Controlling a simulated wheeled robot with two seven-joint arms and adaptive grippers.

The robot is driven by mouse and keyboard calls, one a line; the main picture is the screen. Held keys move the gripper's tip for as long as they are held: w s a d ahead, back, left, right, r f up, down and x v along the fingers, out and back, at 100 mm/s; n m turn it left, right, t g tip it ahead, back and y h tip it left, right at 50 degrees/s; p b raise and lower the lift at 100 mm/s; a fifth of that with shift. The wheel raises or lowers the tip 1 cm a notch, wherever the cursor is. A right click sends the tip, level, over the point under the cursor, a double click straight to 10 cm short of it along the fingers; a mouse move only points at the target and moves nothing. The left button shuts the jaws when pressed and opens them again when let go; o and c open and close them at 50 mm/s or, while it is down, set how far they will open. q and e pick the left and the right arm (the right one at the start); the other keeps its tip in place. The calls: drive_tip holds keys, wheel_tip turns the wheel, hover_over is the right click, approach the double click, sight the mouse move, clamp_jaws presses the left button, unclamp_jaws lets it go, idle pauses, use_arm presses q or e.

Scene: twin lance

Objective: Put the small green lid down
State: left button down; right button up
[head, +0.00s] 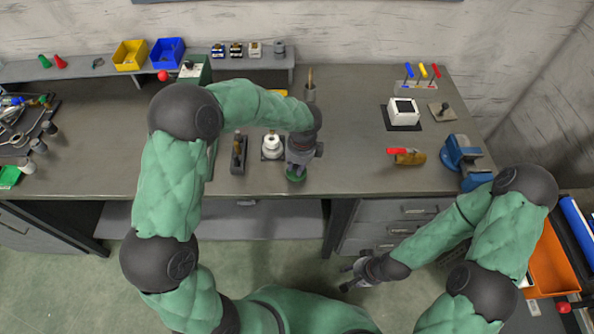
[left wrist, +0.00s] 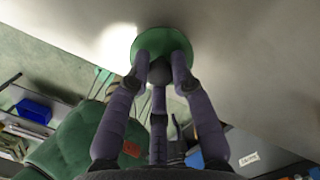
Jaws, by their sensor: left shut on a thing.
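The small green lid (head: 296,178) is in the fingers of my left gripper (head: 298,166), near the front edge of the workbench (head: 345,165). In the left wrist view the round green lid (left wrist: 162,40) sits at the fingertips of my left gripper (left wrist: 160,72), which is shut on it. The grey bench top lies close behind the lid; I cannot tell whether they touch. My right gripper (head: 352,274) is off the front of the bench, low before the drawers, with its fingers apart and empty.
A white round-topped item (head: 271,147) and a dark block with a handle (head: 238,155) stand just left of my left gripper. A red-handled tool (head: 405,156) and a blue vise (head: 461,155) are to the right. The bench between is clear.

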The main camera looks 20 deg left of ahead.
use_arm(q)
drive_tip(key=shift+f, duration=1.1)
drive_tip(key=shift+f+b, duration=0.15)
drive_tip(key=shift+b, duration=0.15)
drive_tip(key=c, duration=1.1)
unclamp_jaws()
drive_tip(key=r+p, duration=0.1)
drive_tip(key=r, duration=0.3)
drive_tip(key=d+r+p, duration=0.1)
drive_tip(key=r, duration=0.3)
drive_tip(key=r+p, duration=0.1)
drive_tip(key=r, duration=0.3)
drive_tip(key=shift+s+d+r, duration=0.15)
drive_tip(key=shift+s+d, duration=0.1)
drive_tip(key=shift+s, duration=0.05)
